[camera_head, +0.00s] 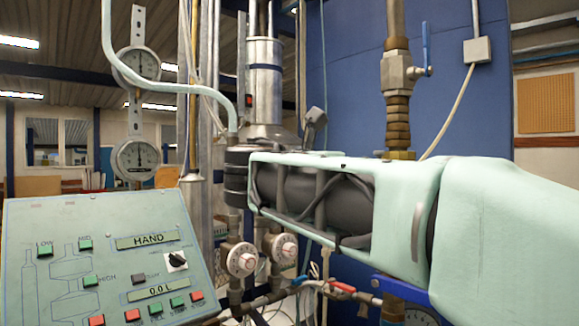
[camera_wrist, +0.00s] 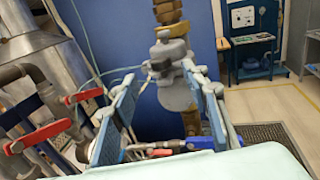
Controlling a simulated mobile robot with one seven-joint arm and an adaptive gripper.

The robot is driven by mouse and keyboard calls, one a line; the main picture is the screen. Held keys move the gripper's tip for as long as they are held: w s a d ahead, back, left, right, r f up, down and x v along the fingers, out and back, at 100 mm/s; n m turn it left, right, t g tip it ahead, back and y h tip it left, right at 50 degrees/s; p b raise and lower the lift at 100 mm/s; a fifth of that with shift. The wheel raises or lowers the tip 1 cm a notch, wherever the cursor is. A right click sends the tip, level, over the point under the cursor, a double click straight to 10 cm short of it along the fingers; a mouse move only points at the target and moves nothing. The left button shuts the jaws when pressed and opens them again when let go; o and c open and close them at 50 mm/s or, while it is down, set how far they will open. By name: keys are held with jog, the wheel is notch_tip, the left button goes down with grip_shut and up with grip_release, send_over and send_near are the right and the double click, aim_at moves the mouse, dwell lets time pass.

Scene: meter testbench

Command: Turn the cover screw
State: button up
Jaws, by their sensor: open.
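In the wrist view my gripper (camera_wrist: 163,108) is open, with its two blue-padded fingers wide apart and nothing held between them. A grey meter (camera_wrist: 176,92) with a rounded body and a darker knobby part on its upper left shows between and beyond the fingers, on a vertical brass pipe. I cannot make out the cover screw clearly at this size. The right finger overlaps the meter's right edge in the picture; I cannot tell whether they touch. In the head view my arm hides the meter, and my gripper's fingers do not show.
Red-handled valves (camera_wrist: 38,138) and pipes crowd the wrist view's left. A brass pipe with a blue-lever valve (camera_head: 397,72) stands before a blue panel (camera_head: 350,75). A control panel (camera_head: 110,255) reading HAND is at the lower left. Open floor (camera_wrist: 265,105) shows at the wrist view's right.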

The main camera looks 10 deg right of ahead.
jog(key=x, duration=0.7)
jog(key=shift+p, duration=0.4)
jog(key=shift+c, duration=0.7)
grip_shut()
